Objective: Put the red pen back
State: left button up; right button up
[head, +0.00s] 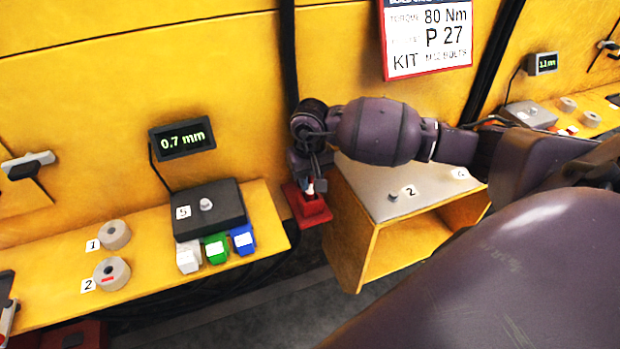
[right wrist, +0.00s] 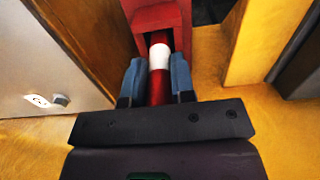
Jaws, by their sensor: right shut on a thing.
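The red pen (right wrist: 160,88) has a white band and lies between the blue fingertips of my right gripper (right wrist: 158,82), which is shut on it. In the right wrist view its far end reaches into the opening of the red holder (right wrist: 153,17). I cannot tell how deep it sits. In the head view my right gripper (head: 311,184) is right above the red holder (head: 309,211), which stands between the yellow shelf and the grey-topped stand. Only a small light and red part of the pen (head: 310,187) shows there. My left gripper is not in view.
The yellow shelf (head: 140,283) at left bears grey rings (head: 113,235), a dark box (head: 209,212) and white, green and blue blocks (head: 216,247). The grey-topped stand (head: 400,175) is close on the holder's right. A display (head: 182,139) reads 0.7 mm.

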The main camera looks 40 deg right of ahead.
jog(key=shift+f+b, duration=0.3)
jog(key=shift+b, duration=0.05)
dwell(0.9)
jog(key=o, duration=1)
notch_tip(320, 180, up, 10)
jog(key=shift+r, duration=0.25)
notch_tip(320, 180, up, 7)
jog(key=shift+r+p, duration=0.15)
jog(key=shift+p, duration=0.8)
